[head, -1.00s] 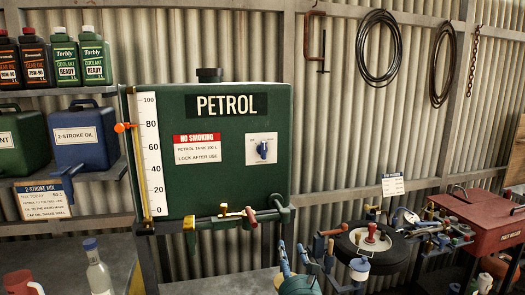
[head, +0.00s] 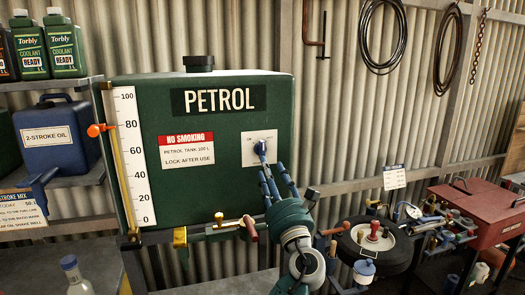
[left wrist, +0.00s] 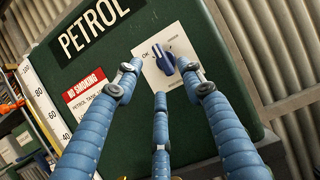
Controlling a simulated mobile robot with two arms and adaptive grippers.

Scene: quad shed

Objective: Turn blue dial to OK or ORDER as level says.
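The blue dial (head: 261,148) sits on a white plate (head: 251,158) on the front of the green petrol tank (head: 235,195). In the left wrist view the dial (left wrist: 162,61) shows a white mark at its upper end, between the small OK and ORDER labels; its exact setting is hard to tell. The white level gauge (head: 135,160) runs from 0 to 100, and an orange marker (head: 98,130) stands close to 80. My left gripper (head: 270,180) is open just below and in front of the dial, its blue fingers spread; contact cannot be told. My right gripper is out of view.
A pipe with a brass valve (head: 221,222) and a red handle (head: 249,229) runs under the tank. A blue 2-stroke oil can (head: 58,138) stands on the left shelf. A tyre (head: 377,245) with tools and a red toolbox (head: 478,226) are at right.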

